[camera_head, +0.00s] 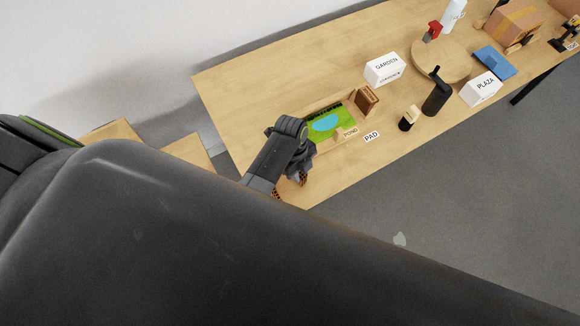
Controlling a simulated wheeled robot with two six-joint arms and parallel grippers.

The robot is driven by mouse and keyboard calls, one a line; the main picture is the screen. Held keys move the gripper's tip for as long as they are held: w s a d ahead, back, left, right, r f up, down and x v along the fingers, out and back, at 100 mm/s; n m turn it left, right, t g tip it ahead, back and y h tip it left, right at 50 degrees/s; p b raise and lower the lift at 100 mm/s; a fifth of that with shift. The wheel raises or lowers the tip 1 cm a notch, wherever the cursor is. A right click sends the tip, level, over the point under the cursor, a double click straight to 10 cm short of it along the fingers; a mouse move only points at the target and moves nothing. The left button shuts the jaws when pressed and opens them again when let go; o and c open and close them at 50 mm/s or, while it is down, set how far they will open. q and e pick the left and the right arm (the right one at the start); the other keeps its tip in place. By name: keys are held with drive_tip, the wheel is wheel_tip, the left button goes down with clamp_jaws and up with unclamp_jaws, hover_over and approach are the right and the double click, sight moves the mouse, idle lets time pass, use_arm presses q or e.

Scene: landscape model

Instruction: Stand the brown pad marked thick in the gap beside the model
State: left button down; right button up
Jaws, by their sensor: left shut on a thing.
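The landscape model (338,122) lies on the table, with green ground, a blue pond, a dark strip along its back edge and a POND label at its front. A brown block (367,99) stands at its right end; I cannot read any mark on it. My left gripper (298,178) is low at the table's front edge, left of and in front of the model. It is shut on an orange-brown thing with dark marks (303,177), mostly hidden by the gripper. I cannot tell whether this is the thick pad. My right gripper is not in view.
To the right are a small black-and-tan item (408,118), a black bottle (436,92), GARDEN (385,69) and PLAZA (482,89) boxes, and a round board (440,62). The table's left end is clear.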

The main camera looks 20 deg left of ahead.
use_arm(q)
drive_tip(key=shift+r+p, duration=0.55)
drive_tip(key=shift+p, duration=0.15)
drive_tip(key=shift+r, duration=1.75)
